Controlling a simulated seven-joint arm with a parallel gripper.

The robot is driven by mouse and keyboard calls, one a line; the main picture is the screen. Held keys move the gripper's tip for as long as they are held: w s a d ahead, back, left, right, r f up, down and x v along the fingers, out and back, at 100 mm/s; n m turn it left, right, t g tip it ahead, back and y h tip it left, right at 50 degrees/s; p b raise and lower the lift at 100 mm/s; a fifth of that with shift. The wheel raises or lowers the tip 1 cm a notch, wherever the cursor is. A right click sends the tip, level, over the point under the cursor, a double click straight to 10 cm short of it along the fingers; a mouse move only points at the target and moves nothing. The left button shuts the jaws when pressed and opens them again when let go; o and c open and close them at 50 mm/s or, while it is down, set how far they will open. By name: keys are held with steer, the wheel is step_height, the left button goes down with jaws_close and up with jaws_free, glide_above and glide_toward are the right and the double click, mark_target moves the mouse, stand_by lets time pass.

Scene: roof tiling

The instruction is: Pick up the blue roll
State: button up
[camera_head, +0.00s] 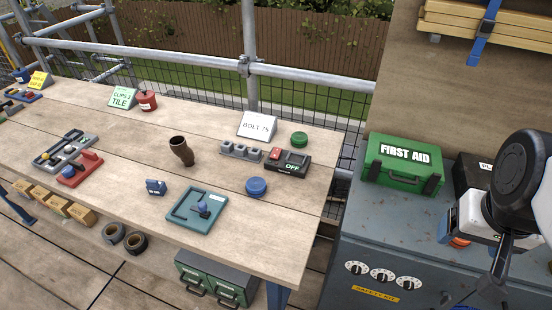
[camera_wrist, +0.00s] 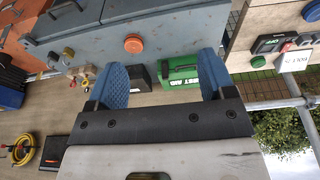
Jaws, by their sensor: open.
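The blue roll (camera_head: 256,187) is a small, flat, round piece lying on the wooden workbench (camera_head: 290,232), near its right end. A round blue thing, likely the same roll, is cut by the right edge of the wrist view (camera_wrist: 312,11). My gripper (camera_wrist: 160,76) shows its two blue textured fingers wide apart with nothing between them. It is off to the right of the bench, well away from the roll. In the head view my arm stands at the right edge, and the fingertips are not clear there.
A teal tray (camera_head: 179,215) lies left of the roll, and a black switch box (camera_head: 288,160) and green roll (camera_head: 299,139) lie behind it. A brown pipe elbow (camera_head: 182,151) stands farther left. A green first-aid box (camera_head: 402,164) sits on the grey cabinet (camera_head: 350,225). Scaffold rails run behind.

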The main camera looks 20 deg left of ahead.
steer(key=o, duration=0.3)
steer(key=m+g+y, duration=0.4)
steer(key=m+y, duration=0.8)
steer(key=m, duration=0.1)
glide_toward(260, 184)
steer(key=s+d+r, duration=0.4)
steer(key=s+r, duration=0.1)
steer(key=w+a+f+m, duration=0.1)
steer(key=a+f, duration=0.1)
steer(key=w+a+f+m+t+y, duration=0.1)
steer(key=a+f+m, duration=0.1)
steer(key=f, duration=0.1)
steer(key=w+a+f+m, duration=0.1)
steer(key=a+f+m, duration=0.1)
steer(key=shift+w+a+f+t+y, duration=0.3)
steer(key=shift+w+f+t, duration=0.05)
steer(key=shift+t, duration=0.05)
steer(key=shift+a, duration=0.1)
steer(key=shift+x, duration=1.25)
